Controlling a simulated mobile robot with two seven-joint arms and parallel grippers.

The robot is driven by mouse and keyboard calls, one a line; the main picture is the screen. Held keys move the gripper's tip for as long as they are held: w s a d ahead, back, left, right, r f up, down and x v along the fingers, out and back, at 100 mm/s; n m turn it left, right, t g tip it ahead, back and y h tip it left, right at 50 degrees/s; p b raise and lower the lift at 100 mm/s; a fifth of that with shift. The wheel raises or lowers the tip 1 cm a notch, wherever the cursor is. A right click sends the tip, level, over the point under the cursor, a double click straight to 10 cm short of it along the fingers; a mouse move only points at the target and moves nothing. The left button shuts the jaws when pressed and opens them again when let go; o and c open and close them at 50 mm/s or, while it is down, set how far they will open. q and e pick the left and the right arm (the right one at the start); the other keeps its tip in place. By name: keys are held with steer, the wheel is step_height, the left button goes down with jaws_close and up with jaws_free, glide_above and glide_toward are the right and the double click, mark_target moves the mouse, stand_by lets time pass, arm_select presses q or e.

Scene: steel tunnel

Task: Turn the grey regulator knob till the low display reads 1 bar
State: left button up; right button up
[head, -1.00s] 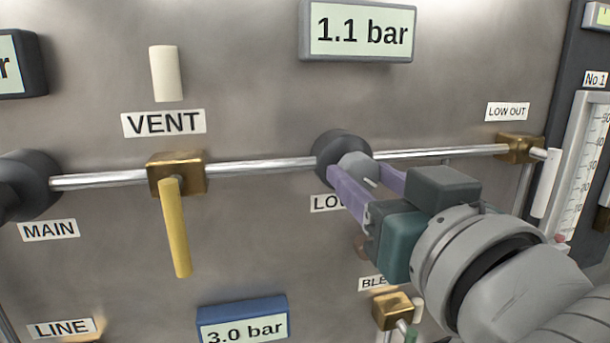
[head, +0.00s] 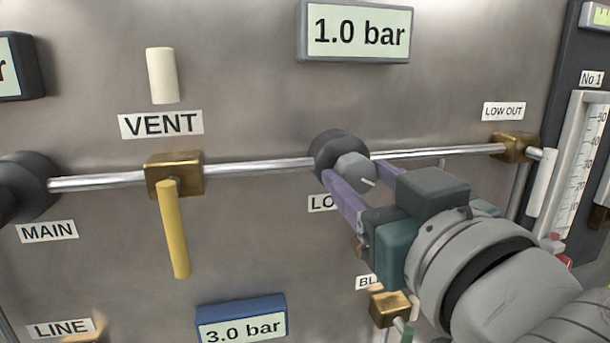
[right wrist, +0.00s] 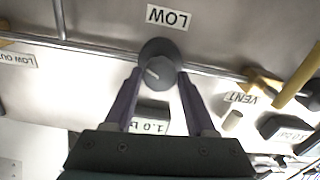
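The grey regulator knob (head: 356,172) sticks out from a dark round regulator body (head: 330,150) on the steel panel, above the partly covered LOW label (head: 320,203). A pale pointer mark on the knob points to the lower right. The low display (head: 359,33) above it reads 1.0 bar. My right gripper (head: 350,174) has its purple fingers on either side of the knob. In the right wrist view, the knob (right wrist: 158,72) lies between the fingertips, with narrow gaps beside it; the gripper looks open. My left gripper is not in view.
A horizontal pipe (head: 255,168) runs through the regulator. A yellow lever (head: 174,230) hangs from the brass vent valve (head: 188,173) at left. A white lever (head: 542,182) hangs at right. A blue-framed display (head: 242,322) reads 3.0 bar below.

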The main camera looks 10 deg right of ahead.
steer(key=o, duration=0.4)
steer(key=shift+s+f, duration=0.15)
steer(key=shift+s, duration=0.35)
steer(key=s+b, duration=0.1)
steer(key=s, duration=0.3)
steer(key=s+b, duration=0.2)
steer(key=s, duration=0.3)
steer(key=shift+d, duration=0.2)
